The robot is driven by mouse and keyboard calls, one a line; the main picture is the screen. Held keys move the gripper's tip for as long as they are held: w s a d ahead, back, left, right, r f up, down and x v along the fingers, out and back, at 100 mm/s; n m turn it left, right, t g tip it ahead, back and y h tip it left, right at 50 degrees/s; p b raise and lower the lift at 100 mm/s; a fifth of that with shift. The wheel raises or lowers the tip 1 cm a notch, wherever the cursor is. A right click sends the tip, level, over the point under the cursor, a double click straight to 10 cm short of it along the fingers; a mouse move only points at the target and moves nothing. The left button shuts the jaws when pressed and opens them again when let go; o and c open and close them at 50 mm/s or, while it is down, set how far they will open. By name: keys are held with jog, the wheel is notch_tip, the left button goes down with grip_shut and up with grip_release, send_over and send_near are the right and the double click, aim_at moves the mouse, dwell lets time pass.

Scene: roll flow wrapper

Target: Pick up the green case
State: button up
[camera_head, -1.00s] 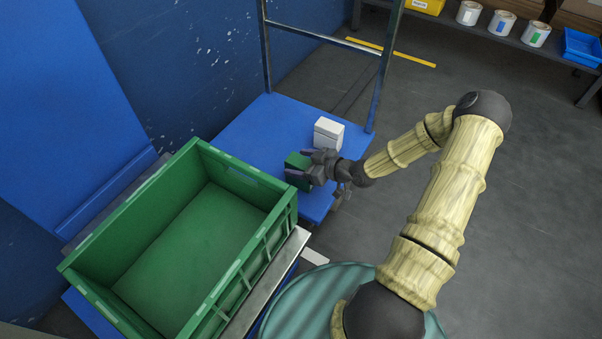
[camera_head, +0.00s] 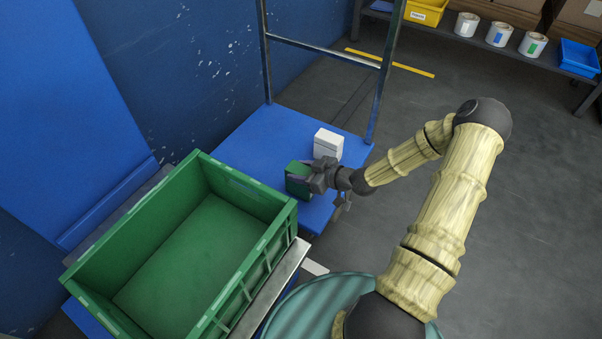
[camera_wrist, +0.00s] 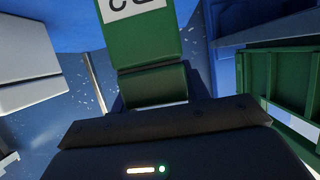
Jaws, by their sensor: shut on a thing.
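The green case (camera_head: 298,180) is a small box over the near end of the blue platform, beside the large green crate. My gripper (camera_head: 312,178) is shut on it from the right. In the wrist view the case (camera_wrist: 153,50) stands straight ahead of the gripper, with a white label with dark marks on its upper part. The fingers are mostly hidden in the wrist view. I cannot tell whether the case's underside touches the platform.
A white case (camera_head: 328,144) stands on the blue platform (camera_head: 262,140) just behind the green one. The large green crate (camera_head: 262,252) is empty and stands close on the left. A metal frame (camera_head: 325,46) rises at the platform's far end. A shelf with white cans (camera_head: 501,29) is farther back.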

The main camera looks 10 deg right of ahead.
notch_tip(320, 180, up, 9)
jog(key=p, duration=0.4)
jog(key=shift+f+p, duration=0.2)
jog(key=shift+p, duration=0.2)
